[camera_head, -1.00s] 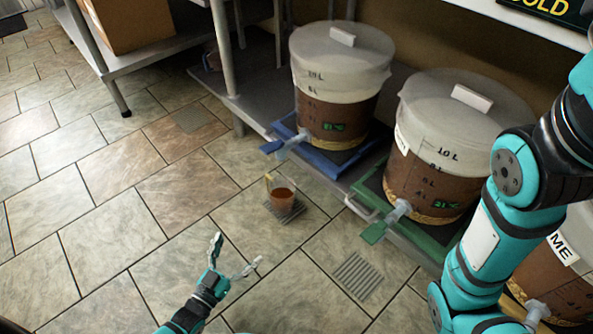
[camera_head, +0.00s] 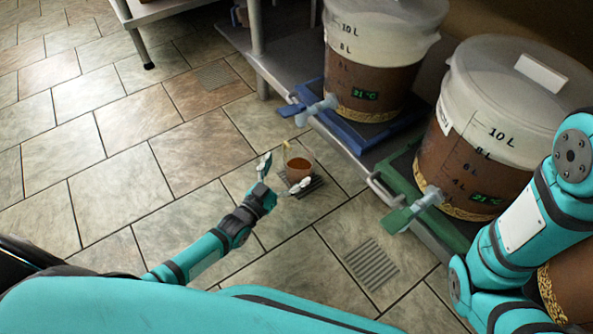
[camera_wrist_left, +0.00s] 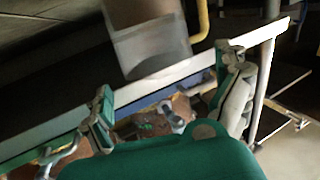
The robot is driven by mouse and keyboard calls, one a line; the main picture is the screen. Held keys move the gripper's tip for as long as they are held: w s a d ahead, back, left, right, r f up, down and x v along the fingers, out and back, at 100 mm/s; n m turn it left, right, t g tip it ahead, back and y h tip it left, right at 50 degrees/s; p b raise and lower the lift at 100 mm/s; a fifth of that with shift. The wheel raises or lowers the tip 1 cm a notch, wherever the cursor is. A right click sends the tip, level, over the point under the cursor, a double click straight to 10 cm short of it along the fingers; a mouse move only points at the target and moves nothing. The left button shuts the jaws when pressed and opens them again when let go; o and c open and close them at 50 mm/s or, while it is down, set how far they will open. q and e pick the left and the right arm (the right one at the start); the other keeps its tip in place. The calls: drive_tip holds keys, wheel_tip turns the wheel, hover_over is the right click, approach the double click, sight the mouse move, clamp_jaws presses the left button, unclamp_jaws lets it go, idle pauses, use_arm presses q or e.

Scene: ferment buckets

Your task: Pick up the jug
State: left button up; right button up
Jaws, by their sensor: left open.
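The jug (camera_head: 299,167) is a small clear cup with brown liquid and a yellow handle.
Large ferment buckets stand on a low shelf: one on a blue base (camera_head: 366,140), one on a green base (camera_head: 402,190). Their taps (camera_head: 318,108) (camera_head: 428,197) jut toward the jug. Another floor grate (camera_head: 371,262) lies nearer. The tiled floor at left is clear.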

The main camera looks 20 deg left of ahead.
sight(307, 148)
use_arm(q)
drive_tip(key=b+x, duration=0.4)
drive_tip(key=shift+w+f, duration=0.25)
drive_tip(key=shift+w+d+r+b, duration=0.15)
drive_tip(key=shift+w+d+b, duration=0.05)
drive_tip(key=shift+w+b, duration=0.2)
drive_tip(key=shift+r, duration=0.1)
drive_tip(key=c, duration=1.5)
drive_tip(key=shift+c, duration=0.2)
drive_tip(key=shift+r, duration=0.1)
